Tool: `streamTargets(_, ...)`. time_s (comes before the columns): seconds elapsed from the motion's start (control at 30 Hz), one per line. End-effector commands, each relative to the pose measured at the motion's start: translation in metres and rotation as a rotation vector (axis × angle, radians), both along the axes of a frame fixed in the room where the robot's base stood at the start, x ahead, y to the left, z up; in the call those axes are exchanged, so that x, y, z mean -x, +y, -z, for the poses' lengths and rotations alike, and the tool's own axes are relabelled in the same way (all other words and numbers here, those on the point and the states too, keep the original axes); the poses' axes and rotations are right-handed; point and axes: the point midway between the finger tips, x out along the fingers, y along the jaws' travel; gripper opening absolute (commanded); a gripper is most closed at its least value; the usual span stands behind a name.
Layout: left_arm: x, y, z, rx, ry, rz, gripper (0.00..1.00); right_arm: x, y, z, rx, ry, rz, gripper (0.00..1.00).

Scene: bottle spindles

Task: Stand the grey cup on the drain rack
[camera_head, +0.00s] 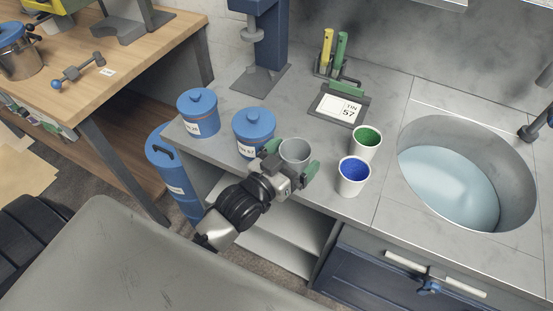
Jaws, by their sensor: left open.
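The grey cup (296,150) stands upright on the grey counter near its front edge, with its open mouth up. My left gripper (290,162) reaches in from the front left. Its jaws are open, with one green-padded finger on each side of the cup's lower part as seen here. I cannot tell whether either finger touches the cup. The gripper hides part of the cup's base. A small dark rack (338,77) with a yellow and a green upright item stands at the back of the counter; I cannot tell if it is the drain rack. My right gripper is not in view.
Two blue lidded canisters (254,132) (199,113) stand left of the cup. A white cup with blue inside (354,176) and one with green inside (365,143) stand to its right. A sign marked 57 (338,106) lies behind. The round sink (517,205) is at the right.

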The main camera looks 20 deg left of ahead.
Motion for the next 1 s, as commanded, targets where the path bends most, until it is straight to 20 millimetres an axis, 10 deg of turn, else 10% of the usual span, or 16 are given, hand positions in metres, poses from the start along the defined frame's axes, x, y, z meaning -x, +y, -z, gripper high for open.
streamTargets(0.5, 0.096, 0.029, 0.003, 0.000, 0.005, 0.000, 1.00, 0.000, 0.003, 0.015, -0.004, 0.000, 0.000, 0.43)
streamTargets(1.0, 0.108, 0.034, 0.009, -0.005, 0.017, -0.005, 1.00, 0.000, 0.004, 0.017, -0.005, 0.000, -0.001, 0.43)
